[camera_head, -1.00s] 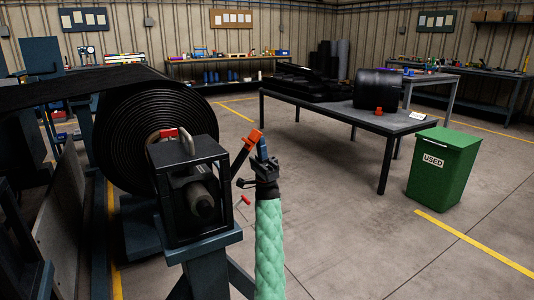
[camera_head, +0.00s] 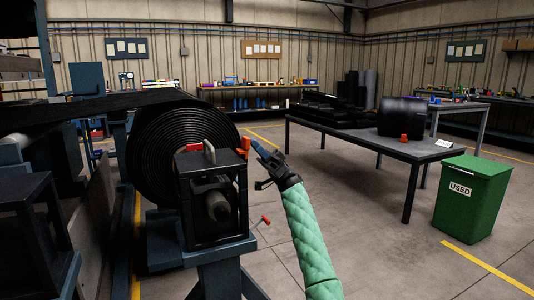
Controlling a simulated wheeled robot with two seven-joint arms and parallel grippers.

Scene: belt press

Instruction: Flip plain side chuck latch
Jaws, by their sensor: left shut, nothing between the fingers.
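The chuck housing (camera_head: 211,196) is a black block on a blue-grey stand, in front of the large black belt roll (camera_head: 165,150). A grey loop handle (camera_head: 209,151) stands on its top, with red-orange parts beside it. An orange latch handle (camera_head: 244,146) shows at the housing's upper right edge, close against it. Nothing shows between the fingers.
A small red-ended lever (camera_head: 265,220) sticks out right of the housing. A dark table (camera_head: 433,147) with black rolls stands at the back right. A green USED bin (camera_head: 470,205) stands on the right. The floor between is clear.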

